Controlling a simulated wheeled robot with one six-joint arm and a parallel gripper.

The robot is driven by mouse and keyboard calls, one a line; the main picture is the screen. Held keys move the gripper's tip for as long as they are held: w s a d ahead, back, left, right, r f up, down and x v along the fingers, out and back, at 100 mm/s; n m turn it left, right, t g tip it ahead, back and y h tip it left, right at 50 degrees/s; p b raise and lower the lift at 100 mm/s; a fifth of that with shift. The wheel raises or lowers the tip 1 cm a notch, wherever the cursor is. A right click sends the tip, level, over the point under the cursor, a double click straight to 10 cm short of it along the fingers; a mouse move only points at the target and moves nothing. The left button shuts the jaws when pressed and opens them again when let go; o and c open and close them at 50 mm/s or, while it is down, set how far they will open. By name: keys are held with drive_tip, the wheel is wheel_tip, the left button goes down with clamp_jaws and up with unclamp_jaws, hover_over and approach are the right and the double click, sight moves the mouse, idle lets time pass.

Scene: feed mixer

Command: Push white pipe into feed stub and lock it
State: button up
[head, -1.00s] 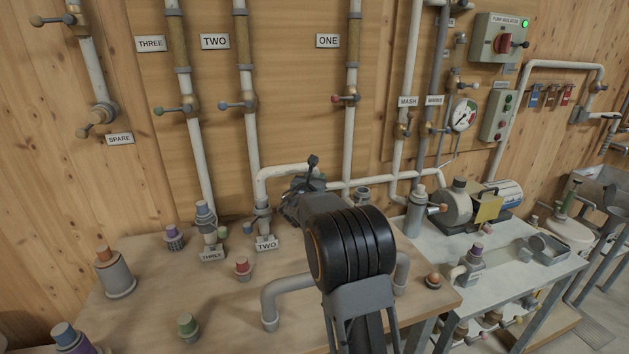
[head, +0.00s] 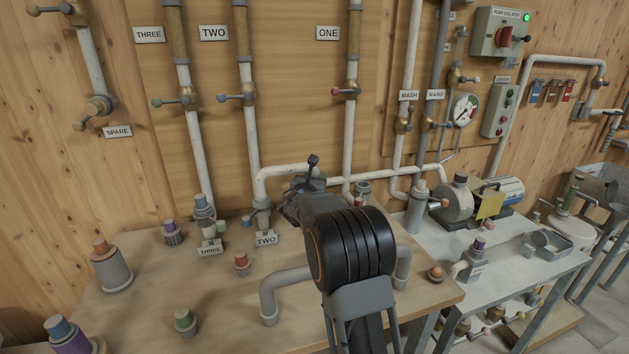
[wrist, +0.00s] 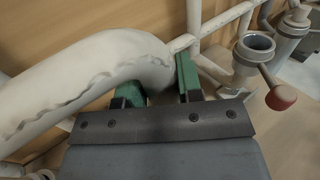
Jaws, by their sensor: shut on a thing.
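The white pipe (head: 282,171) rises from the fitting behind the TWO label (head: 266,239), bends, and runs right to my gripper (head: 304,190). In the wrist view, the scuffed white pipe (wrist: 75,78) comes from the left and bends down at my gripper (wrist: 160,80). The green fingers are shut on it near that bend. Its end below the fingers is hidden. An open grey stub (wrist: 256,50) with a red-knobbed lever (wrist: 280,97) stands to the right of the fingers, apart from them. This stub also shows in the head view (head: 362,189), partly behind my arm.
A grey bent pipe (head: 285,278) stands on the bench (head: 215,300) behind my arm. Several coloured-top fittings stand around it, including a red one (head: 241,261) and a green one (head: 185,320). A pump (head: 453,204) stands on the right bench.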

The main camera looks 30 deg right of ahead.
drive_tip(key=o, duration=1.1)
drive_tip(key=shift+f, duration=0.1)
drive_tip(key=shift+f, duration=0.1)
drive_tip(key=b+v, duration=0.1)
drive_tip(key=v, duration=1.3)
drive_tip(key=shift+w+r+b, duration=0.1)
drive_tip(key=shift+r+b, duration=0.1)
drive_tip(key=shift+b, duration=0.1)
